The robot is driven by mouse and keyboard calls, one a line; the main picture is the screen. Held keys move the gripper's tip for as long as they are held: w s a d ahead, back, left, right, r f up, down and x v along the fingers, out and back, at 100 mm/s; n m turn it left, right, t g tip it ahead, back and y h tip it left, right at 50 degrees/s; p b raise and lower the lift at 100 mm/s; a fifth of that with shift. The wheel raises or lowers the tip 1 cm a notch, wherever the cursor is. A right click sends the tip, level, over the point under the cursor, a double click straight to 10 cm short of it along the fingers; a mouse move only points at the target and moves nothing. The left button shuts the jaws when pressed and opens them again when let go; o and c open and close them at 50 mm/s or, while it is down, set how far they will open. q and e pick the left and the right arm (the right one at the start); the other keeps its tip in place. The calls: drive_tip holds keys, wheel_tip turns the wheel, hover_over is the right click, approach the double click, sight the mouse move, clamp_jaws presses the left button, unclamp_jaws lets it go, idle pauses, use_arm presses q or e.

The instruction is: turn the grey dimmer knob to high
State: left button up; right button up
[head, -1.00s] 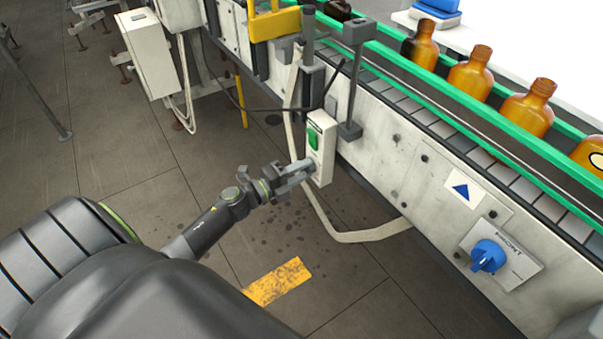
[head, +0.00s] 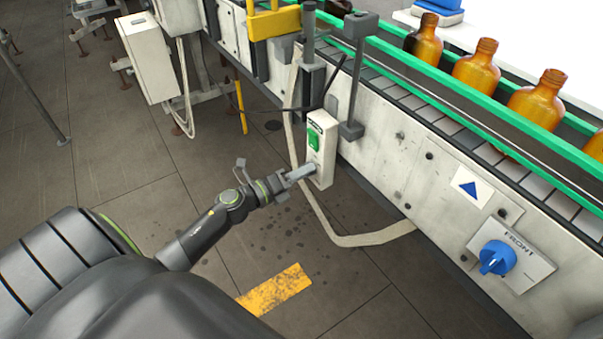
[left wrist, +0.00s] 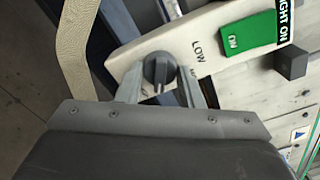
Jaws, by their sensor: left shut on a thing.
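The grey dimmer knob (left wrist: 157,68) sits near the end of a white switch box (left wrist: 125,62), and my left gripper (left wrist: 160,88) is shut on it, one finger on each side. Its pale mark points toward the bottom of the left wrist view. The word LOW is printed to the knob's upper right; another label is mostly hidden behind the right finger. In the head view, my left gripper (head: 301,174) reaches the lower part of the box (head: 325,160), and the knob is hidden by the fingers. My right gripper is not in view.
A green switch (left wrist: 248,34) marked ON is on the same box. A beige strap (head: 365,240) hangs close by. Open floor (head: 150,225) lies left.

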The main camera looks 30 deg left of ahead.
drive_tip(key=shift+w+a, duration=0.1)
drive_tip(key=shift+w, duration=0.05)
use_arm(q)
drive_tip(key=shift+f, duration=0.1)
drive_tip(key=o, duration=1)
drive_tip(key=shift+c, duration=0.2)
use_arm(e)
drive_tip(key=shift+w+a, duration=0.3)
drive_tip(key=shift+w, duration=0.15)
use_arm(q)
drive_tip(key=b+v, duration=0.1)
drive_tip(key=v, duration=1.6)
drive_tip(key=shift+s+b, duration=0.2)
drive_tip(key=shift+b, duration=0.2)
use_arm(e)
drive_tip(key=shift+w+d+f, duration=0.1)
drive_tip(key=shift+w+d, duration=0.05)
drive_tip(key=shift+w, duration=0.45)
